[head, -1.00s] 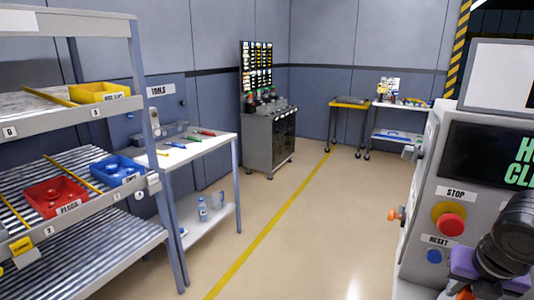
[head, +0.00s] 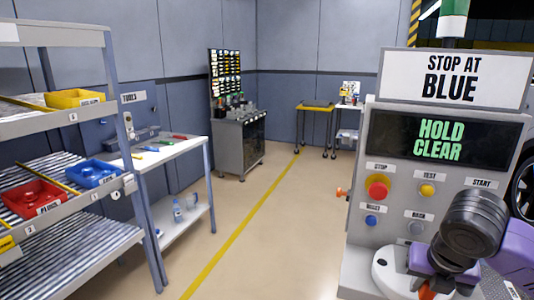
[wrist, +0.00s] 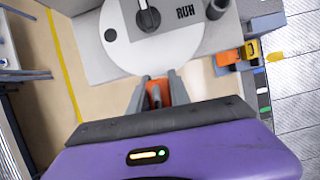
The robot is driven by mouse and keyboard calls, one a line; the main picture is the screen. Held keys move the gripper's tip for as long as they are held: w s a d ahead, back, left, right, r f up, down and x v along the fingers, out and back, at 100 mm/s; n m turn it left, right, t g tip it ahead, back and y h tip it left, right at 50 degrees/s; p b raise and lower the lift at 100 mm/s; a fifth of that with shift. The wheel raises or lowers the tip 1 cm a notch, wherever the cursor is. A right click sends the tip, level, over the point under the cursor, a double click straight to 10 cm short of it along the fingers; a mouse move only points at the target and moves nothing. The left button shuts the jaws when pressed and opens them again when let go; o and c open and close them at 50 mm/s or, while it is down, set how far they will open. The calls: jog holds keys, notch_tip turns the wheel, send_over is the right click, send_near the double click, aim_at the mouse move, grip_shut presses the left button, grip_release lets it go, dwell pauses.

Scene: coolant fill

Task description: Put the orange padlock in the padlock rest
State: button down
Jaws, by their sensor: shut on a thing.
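My gripper (wrist: 158,92), with a purple body, is shut on an orange thing (wrist: 179,88) that looks like the orange padlock. Only part of it shows between the grey fingers; its shackle cannot be made out. In the head view a bit of orange (head: 427,291) shows below my gripper's purple part. The gripper is by the near edge of a round white plate (wrist: 150,35) with a black knob and the letters RUN. I cannot tell whether they touch. No padlock rest can be identified for certain.
An orange piece (wrist: 228,58) and a yellow piece (wrist: 252,50) sit at a small holder right of the plate. The grey control panel (head: 400,150) reads HOLD CLEAR. A shelf with bins (head: 70,125) and a white table (head: 165,152) stand left. The floor between (head: 265,215) is clear.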

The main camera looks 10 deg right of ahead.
jog(key=shift+a+f, duration=0.1)
jog(key=shift+a, duration=0.15)
jog(key=a+f+m+g+y, duration=0.2)
jog(key=a+f+m+g, duration=0.6)
jog(key=a+f+m, duration=1.65)
jog(key=s+d+f+m, duration=0.1)
jog(key=s+d+m, duration=0.2)
jog(key=s+m, duration=0.1)
jog(key=shift+s+d+y, duration=0.15)
jog(key=shift+s+y, duration=0.15)
jog(key=shift+s, duration=0.3)
